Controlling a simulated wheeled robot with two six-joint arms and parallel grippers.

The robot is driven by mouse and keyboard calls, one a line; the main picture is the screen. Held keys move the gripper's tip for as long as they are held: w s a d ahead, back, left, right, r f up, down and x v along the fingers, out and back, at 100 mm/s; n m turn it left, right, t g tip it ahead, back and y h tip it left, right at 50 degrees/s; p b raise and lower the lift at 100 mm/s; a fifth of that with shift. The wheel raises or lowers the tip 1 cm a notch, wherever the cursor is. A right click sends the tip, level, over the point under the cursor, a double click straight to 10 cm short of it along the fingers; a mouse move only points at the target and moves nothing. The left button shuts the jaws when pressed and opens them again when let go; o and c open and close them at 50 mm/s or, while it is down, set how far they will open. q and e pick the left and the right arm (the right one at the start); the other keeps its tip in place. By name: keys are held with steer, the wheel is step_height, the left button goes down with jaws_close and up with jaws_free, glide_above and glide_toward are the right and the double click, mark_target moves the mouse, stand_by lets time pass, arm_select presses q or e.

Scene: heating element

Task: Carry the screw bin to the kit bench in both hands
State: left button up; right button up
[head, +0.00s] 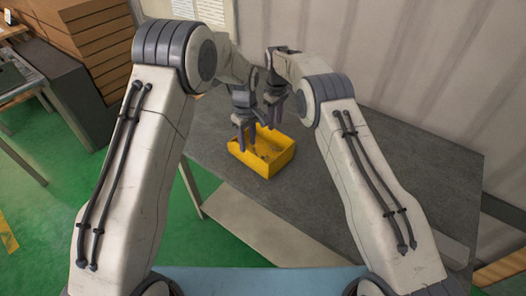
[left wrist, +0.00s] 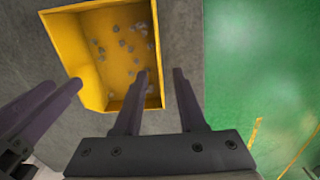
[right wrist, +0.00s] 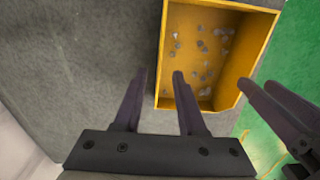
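The yellow screw bin (head: 268,164) sits on the grey table (head: 340,195) near its left edge, with several small grey screws inside. My left gripper (head: 246,146) is open at the bin's near left part. In the left wrist view the bin (left wrist: 72,50) has its right wall between my left fingers (left wrist: 162,72), one inside and one outside. My right gripper (head: 272,121) is open at the far side. In the right wrist view the bin (right wrist: 246,62) has its left wall between my right fingers (right wrist: 159,73). Contact cannot be told. I cannot tell which surface is the kit bench.
Another bench (head: 18,88) stands at the far left beside a dark cabinet (head: 70,85) and stacked brown boxes (head: 90,40). Green floor (head: 75,190) lies open between that bench and the grey table. A corrugated wall (head: 420,60) closes off the back.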

mark_target(274, 145)
arm_select(q)
step_height(274, 145, down, 8)
steer(key=shift+f, duration=0.2)
arm_select(e)
step_height(274, 145, down, 8)
steer(key=shift+f, duration=0.2)
arm_select(q)
steer(key=shift+c, duration=0.3)
arm_select(e)
steer(key=shift+c, duration=0.3)
arm_select(q)
jaws_close()
arm_select(e)
jaws_close()
